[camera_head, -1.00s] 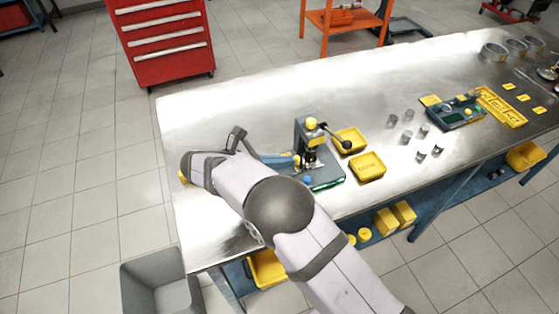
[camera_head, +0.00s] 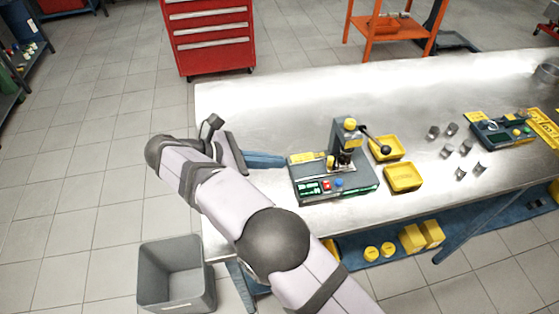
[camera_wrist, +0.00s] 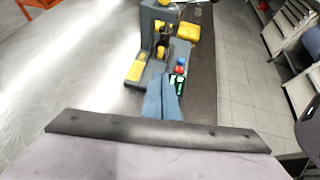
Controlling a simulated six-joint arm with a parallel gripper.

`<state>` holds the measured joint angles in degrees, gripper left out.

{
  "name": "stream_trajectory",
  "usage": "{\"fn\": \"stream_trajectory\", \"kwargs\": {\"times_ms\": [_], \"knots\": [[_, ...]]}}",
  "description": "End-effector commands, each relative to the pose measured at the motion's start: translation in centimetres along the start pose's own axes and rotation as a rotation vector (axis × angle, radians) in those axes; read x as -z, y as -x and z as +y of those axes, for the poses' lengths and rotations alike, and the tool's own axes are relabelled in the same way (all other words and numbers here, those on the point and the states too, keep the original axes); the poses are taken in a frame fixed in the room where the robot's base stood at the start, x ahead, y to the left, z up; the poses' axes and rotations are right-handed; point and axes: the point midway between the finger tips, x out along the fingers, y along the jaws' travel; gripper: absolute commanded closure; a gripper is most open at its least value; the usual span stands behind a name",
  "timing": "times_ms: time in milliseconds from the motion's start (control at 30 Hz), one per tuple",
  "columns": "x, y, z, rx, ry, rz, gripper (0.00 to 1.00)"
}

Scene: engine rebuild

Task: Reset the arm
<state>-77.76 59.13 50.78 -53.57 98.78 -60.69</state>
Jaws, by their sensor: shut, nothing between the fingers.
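My gripper (camera_head: 282,160) is at the left part of the bench in the head view, with its blue fingers pointing right toward a small press. In the wrist view the blue fingers (camera_wrist: 162,98) are together and nothing shows between them. The press (camera_head: 340,170) stands upright on the bench, with a dark green base, a lever with a black ball and red and blue buttons; it also shows in the wrist view (camera_wrist: 150,72). The fingertips look close to its left side in the head view; I cannot tell whether they touch it.
Two yellow trays (camera_head: 404,177) sit right of the press. A grey bin (camera_head: 176,272) is on the floor at the front left. The back left of the metal bench (camera_head: 262,105) is clear.

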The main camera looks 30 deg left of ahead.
Motion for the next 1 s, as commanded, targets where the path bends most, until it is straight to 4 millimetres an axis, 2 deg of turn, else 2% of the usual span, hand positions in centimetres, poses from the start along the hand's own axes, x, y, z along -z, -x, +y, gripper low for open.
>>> {"fn": "stream_trajectory", "kwargs": {"times_ms": [167, 267, 367, 467, 567, 700, 833, 1000], "knots": [[0.0, 0.0, 0.0, 0.0, 0.0, 0.0, 1.0], [-0.6, -0.8, -0.2, 0.019, -0.02, 0.015, 1.0], [-1.8, -2.8, -0.8, 0.061, -0.076, 0.054, 1.0], [-3.5, -6.1, -2.3, 0.14, -0.179, 0.12, 1.0], [-5.6, -10.1, -5.0, 0.253, -0.335, 0.204, 1.0], [-8.1, -15.0, -10.7, 0.457, -0.632, 0.323, 1.0], [-9.1, -17.8, -16.3, 0.651, -0.923, 0.398, 1.0], [-8.6, -20.3, -22.6, 0.822, -1.213, 0.456, 1.0]]}}
